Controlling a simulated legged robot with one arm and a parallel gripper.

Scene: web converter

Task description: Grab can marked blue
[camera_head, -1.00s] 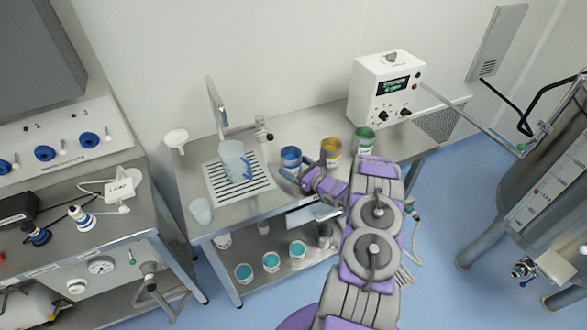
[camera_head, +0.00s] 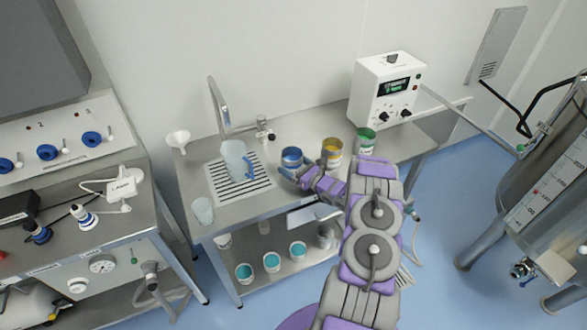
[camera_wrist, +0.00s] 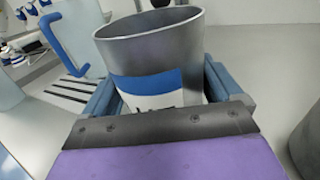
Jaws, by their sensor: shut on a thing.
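The can marked blue (camera_head: 292,157) stands upright on the steel table, left of the yellow can. In the wrist view it is a grey metal can (camera_wrist: 155,55) with a blue and white label, its lower part hidden by my gripper. My gripper (camera_head: 297,173) reaches in from the right and is shut on this can. In the wrist view its blue-grey fingers (camera_wrist: 160,92) lie on both sides of the can. I cannot tell whether the can's base touches the table.
A yellow can (camera_head: 331,150) and a green can (camera_head: 365,139) stand close to the right. A clear pitcher with a blue handle (camera_head: 235,160) stands on the drain grate to the left. A white control box (camera_head: 385,88) is at the back right. Several teal-topped cans (camera_head: 271,262) sit on the lower shelf.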

